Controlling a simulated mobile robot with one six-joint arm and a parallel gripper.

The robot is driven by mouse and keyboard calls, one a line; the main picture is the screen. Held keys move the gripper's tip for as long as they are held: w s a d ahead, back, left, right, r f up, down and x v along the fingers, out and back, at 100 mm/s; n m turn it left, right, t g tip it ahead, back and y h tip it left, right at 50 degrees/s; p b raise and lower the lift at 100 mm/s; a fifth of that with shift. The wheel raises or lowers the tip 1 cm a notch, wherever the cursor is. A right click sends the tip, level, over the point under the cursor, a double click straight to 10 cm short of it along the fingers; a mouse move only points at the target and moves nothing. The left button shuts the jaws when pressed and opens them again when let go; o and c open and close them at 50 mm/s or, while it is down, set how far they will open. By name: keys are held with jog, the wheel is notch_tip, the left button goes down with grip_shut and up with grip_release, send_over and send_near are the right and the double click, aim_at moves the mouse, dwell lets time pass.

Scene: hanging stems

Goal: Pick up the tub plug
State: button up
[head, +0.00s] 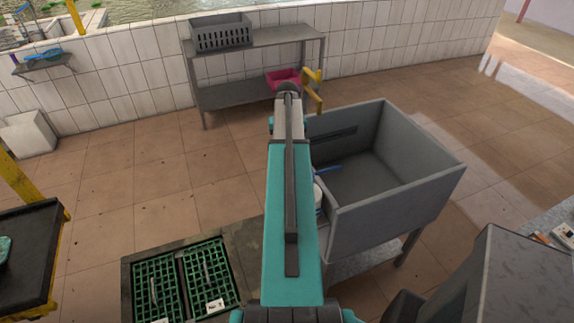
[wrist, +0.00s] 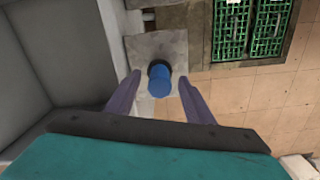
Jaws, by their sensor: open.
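A blue round-topped piece with a dark base, which looks like the tub plug (wrist: 160,80), stands on a small grey square surface (wrist: 160,48) in the wrist view. My gripper (wrist: 160,77) is open, with its two purple-grey fingers spread to the left and right of the blue piece. Nothing is held, and I cannot tell how far below the fingertips the piece lies. The grey tub (head: 400,150) stands right of my arm in the head view; its wall (wrist: 55,60) fills the left of the wrist view. My arm hides the gripper and the plug in the head view.
Green grates (head: 180,280) lie in the floor at lower left. A blue stick-like thing (head: 328,168) and a white container (head: 318,195) show beside my arm. A metal bench (head: 255,45) carries a grey crate (head: 221,32).

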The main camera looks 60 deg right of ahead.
jog(key=shift+f, duration=0.45)
jog(key=c, duration=1.1)
jog(key=shift+r, duration=0.2)
jog(key=shift+r+b, duration=1.75)
jog(key=shift+r, duration=3.05)
jog(key=shift+w, duration=0.1)
